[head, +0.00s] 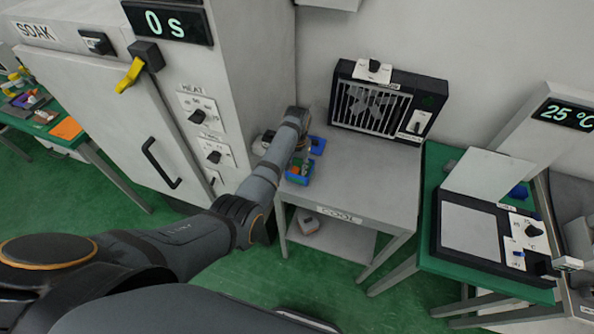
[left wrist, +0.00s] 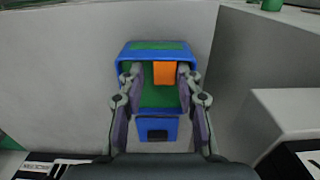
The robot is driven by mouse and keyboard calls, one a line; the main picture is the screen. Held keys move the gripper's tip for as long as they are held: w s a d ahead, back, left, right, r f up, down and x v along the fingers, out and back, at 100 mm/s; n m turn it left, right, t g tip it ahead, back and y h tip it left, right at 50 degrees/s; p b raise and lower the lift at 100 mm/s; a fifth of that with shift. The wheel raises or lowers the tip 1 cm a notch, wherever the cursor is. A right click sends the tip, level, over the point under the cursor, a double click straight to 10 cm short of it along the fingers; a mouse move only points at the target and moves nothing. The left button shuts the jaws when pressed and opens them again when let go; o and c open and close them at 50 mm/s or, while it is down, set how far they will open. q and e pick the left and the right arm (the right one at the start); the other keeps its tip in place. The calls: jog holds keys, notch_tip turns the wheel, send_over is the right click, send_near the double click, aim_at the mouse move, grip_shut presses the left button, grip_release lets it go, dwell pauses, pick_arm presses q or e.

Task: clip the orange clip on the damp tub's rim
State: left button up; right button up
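A small blue tub with green inside (head: 299,179) stands on the grey COOL table, near its left edge. In the left wrist view the blue tub (left wrist: 157,130) is straight ahead, with a dark patch on its near face. An orange piece, seemingly the clip (left wrist: 164,73), shows at the tub's far inner side; I cannot tell whether it grips the rim. My left gripper (head: 299,152) is over the tub. In the left wrist view the left gripper (left wrist: 158,74) has its fingers apart on either side of the orange piece, with gaps visible. My right gripper is out of view.
The grey COOL table (head: 345,180) has a fan unit (head: 380,105) at its back and another blue item (head: 317,145) behind the tub. The tall SOAK cabinet (head: 120,120) stands close on the left. A green bench (head: 430,170) is to the right.

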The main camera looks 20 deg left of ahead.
pick_arm(q)
jog(key=shift+r, duration=0.1)
jog(key=c, duration=0.5)
